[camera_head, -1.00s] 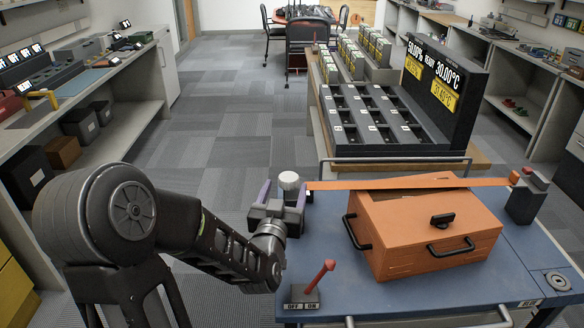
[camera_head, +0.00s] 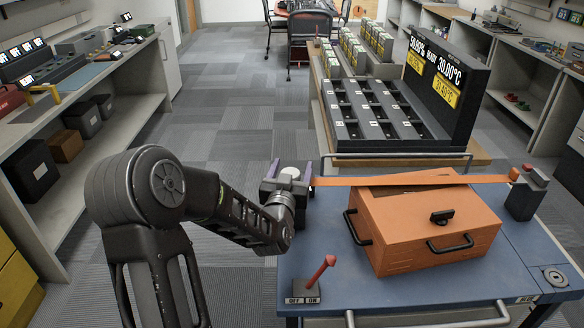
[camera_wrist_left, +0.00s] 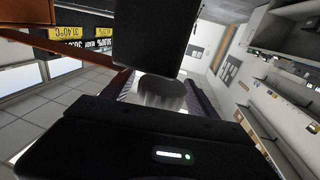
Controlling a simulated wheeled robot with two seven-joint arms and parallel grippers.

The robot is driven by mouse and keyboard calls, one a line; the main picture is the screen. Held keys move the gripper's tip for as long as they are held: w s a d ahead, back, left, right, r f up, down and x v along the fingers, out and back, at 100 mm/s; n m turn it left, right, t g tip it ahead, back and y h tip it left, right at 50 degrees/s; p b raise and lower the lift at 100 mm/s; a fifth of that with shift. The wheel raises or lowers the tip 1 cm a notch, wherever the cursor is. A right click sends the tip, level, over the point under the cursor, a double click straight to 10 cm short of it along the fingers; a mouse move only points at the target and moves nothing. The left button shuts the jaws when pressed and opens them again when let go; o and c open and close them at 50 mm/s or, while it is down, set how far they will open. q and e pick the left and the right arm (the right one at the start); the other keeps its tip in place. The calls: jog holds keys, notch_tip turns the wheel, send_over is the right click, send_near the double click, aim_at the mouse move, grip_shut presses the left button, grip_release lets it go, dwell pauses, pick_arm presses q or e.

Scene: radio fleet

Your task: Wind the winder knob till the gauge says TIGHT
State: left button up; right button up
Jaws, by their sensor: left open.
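The winder knob (camera_head: 289,172) is a pale round knob at the far left corner of the blue bench. In the left wrist view it is grey and ribbed (camera_wrist_left: 162,92). My left gripper (camera_head: 286,180) is open, with its purple-lined fingers on either side of the knob; I cannot tell whether they touch it. An orange strap (camera_head: 335,181) runs from the winder across the orange case (camera_head: 420,228) to a dark post (camera_head: 524,195) on the right. The winder's body is mostly hidden behind my gripper. I cannot make out a gauge reading. My right gripper is out of view.
A red lever (camera_head: 321,270) on an OFF/ON base stands at the bench's front left. The case has black handles. A black sorting tray (camera_head: 430,143) with a lit display (camera_head: 435,75) stands behind the bench. Shelves line the left, with open floor between.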

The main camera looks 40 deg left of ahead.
pick_arm(q)
jog(key=c, duration=1.4)
